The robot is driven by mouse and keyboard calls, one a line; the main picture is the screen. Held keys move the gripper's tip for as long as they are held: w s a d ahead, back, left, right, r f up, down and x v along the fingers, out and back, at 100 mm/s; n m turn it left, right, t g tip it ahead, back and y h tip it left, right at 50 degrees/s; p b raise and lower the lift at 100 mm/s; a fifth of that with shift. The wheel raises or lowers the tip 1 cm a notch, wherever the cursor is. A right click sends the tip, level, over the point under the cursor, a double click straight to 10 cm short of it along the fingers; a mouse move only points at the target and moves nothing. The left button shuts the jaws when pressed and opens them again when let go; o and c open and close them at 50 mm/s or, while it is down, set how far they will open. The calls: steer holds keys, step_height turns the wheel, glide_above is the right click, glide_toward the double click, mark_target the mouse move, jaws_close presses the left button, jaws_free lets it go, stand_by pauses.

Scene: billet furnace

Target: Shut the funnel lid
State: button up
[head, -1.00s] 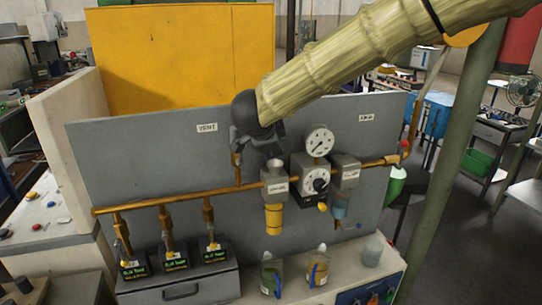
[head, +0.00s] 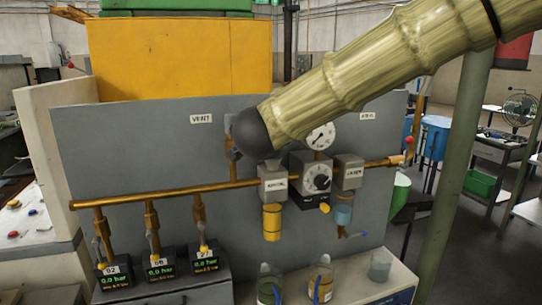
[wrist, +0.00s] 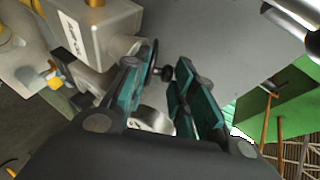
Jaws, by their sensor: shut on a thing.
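In the wrist view the two teal-padded fingers of my gripper (wrist: 168,88) stand close on either side of a dark, thin disc with a small black knob (wrist: 163,73), which looks like the funnel lid. The exact contact is partly hidden by the fingers. In the head view my gripper is hidden behind my arm's dark round joint, in front of the grey panel, above the left labelled grey unit (head: 272,182). The funnel on top of that unit is hidden behind my arm, so the lid's angle cannot be told.
A white dial gauge (head: 320,135) and a grey regulator (head: 317,178) stand close to the right. A copper pipe (head: 150,193) runs along the grey panel (head: 110,140). Jars (head: 320,282) stand on the ledge below. A green post (head: 455,170) rises at the right.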

steer(key=shift+t+b, duration=0.3)
steer(key=shift+b, duration=0.4)
steer(key=o, duration=0.9)
steer(key=shift+f, duration=0.1)
steer(key=shift+s, duration=0.1)
steer(key=shift+v, duration=3.95)
steer(key=shift+c, duration=0.2)
